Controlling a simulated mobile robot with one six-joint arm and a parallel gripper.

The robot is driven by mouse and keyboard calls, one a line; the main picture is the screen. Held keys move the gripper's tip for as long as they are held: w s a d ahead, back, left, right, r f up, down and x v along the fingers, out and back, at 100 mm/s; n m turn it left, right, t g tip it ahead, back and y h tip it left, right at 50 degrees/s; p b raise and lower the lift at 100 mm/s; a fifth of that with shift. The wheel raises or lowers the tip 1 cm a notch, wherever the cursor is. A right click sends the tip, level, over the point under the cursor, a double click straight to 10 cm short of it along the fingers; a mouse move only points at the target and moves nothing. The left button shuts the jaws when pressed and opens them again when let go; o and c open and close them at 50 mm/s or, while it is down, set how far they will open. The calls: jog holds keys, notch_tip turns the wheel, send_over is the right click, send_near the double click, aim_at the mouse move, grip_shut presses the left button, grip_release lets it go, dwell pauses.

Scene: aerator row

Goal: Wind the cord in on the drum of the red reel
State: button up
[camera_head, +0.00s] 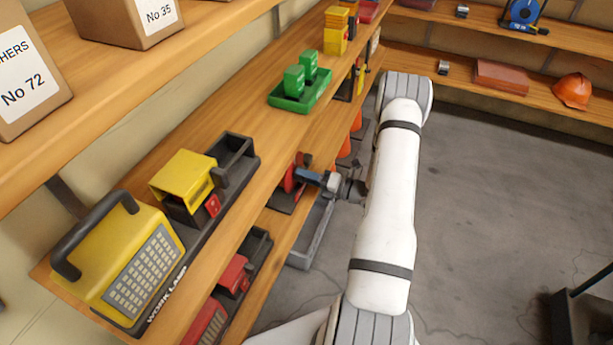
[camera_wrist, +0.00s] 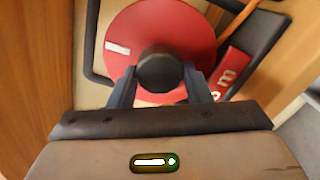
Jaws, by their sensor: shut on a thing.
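The red reel (camera_wrist: 182,30) shows in the wrist view as a round red disc with a white mark at its left. A dark round knob (camera_wrist: 160,70) stands out in front of the disc. My gripper (camera_wrist: 160,84) has one finger on each side of the knob and is shut on it. In the head view the reel (camera_head: 289,179) is at the edge of the lower shelf, partly hidden by the upper shelf board and my gripper (camera_head: 312,176). The cord cannot be made out clearly.
A yellow work lamp (camera_head: 125,255) and a yellow device (camera_head: 183,178) stand on the upper left shelf. A green tray (camera_head: 300,97) is further along. A grey bin (camera_head: 314,232) is below my gripper.

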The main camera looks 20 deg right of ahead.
jog(key=shift+d, duration=0.1)
jog(key=o, duration=1)
jog(key=v, duration=0.7)
jog(key=shift+s+d, duration=0.3)
